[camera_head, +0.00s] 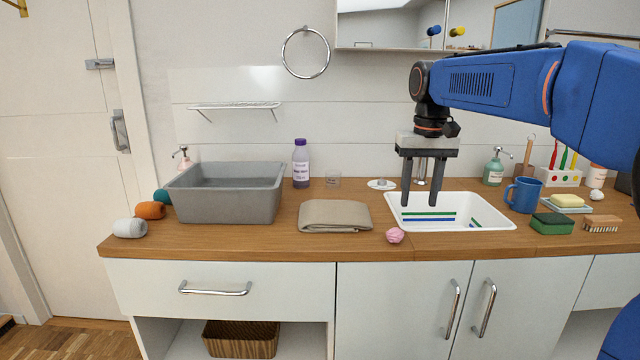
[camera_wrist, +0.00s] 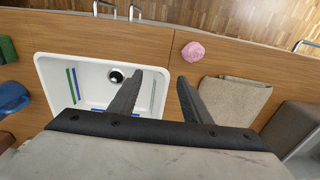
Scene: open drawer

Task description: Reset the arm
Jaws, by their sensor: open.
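My gripper (camera_head: 421,203) hangs from my blue arm with its fingers pointing down, over the left part of the white sink (camera_head: 490,224). Its two dark fingers are apart with nothing between them. In the wrist view my gripper (camera_wrist: 158,84) is open, with the sink (camera_wrist: 45,62) at left below it. The drawer (camera_head: 225,288) under the left of the counter looks shut; its silver handle (camera_head: 214,291) is clear of my gripper.
A folded beige towel (camera_head: 335,215), a pink ball (camera_head: 395,236) and a grey basin (camera_head: 224,192) stand left of the sink. The counter's front strip is mostly clear.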

